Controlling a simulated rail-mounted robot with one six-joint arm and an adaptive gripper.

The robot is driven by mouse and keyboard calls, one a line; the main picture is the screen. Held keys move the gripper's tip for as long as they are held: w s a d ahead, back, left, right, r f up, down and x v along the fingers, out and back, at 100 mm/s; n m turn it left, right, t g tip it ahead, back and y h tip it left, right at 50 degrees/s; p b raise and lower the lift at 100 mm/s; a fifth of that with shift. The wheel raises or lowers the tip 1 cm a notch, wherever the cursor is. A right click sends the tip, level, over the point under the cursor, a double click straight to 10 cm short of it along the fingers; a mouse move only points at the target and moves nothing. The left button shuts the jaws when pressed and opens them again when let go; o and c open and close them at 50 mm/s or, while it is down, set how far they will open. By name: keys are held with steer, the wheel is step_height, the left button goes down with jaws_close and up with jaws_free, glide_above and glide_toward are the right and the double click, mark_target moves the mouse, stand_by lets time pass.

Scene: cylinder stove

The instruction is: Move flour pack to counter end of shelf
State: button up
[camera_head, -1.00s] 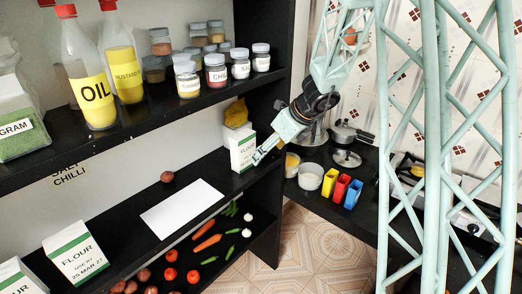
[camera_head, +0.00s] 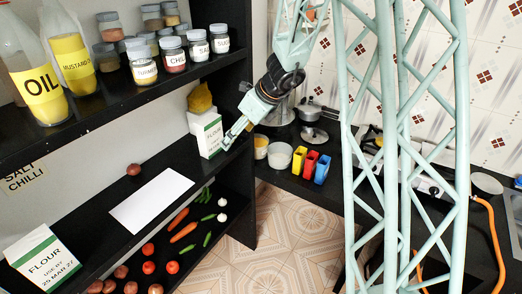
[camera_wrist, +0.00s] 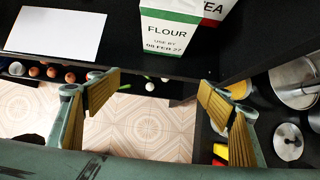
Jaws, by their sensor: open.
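A white and green flour pack (camera_head: 207,136) stands upright on the middle shelf (camera_head: 178,158), at the end near the counter. My gripper (camera_head: 228,140) is at its right side in the head view; contact cannot be told there. In the wrist view my gripper (camera_wrist: 158,95) is open, its yellow-padded fingers wide apart with nothing between them. The flour pack (camera_wrist: 168,30) shows beyond the fingers, reading USE BY 08 FEB 27. Another flour pack (camera_head: 42,262), marked 25 MAR 27, stands at the shelf's near left end.
A white sheet (camera_head: 153,200) and a potato (camera_head: 133,169) lie between the packs. A yellow item (camera_head: 200,98) is behind the far pack, and a TEA pack (camera_wrist: 215,10) stands close to it. Vegetables lie below. The counter holds colored containers (camera_head: 310,163) and pots.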

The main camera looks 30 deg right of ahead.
steer(key=s+a+r+n+g, duration=0.1)
steer(key=s+a+r+n, duration=0.6)
steer(key=s+r, duration=0.3)
steer(key=s+a+r+n, duration=0.7)
steer(key=s+r+n, duration=0.1)
steer(key=s+r, duration=0.15)
steer(key=s+d+r+n+h, duration=0.1)
steer(key=s+n, duration=0.6)
steer(key=s, duration=0.7)
steer(key=s+d+r+n+h, duration=0.2)
steer(key=s+n, duration=0.5)
steer(key=s, duration=0.8)
steer(key=shift+s+d+r+n+g, duration=0.15)
steer(key=shift+d+r+n+g, duration=0.25)
steer(key=shift+d+r, duration=0.6)
steer(key=shift+d+f, duration=0.1)
steer(key=shift+f, duration=0.05)
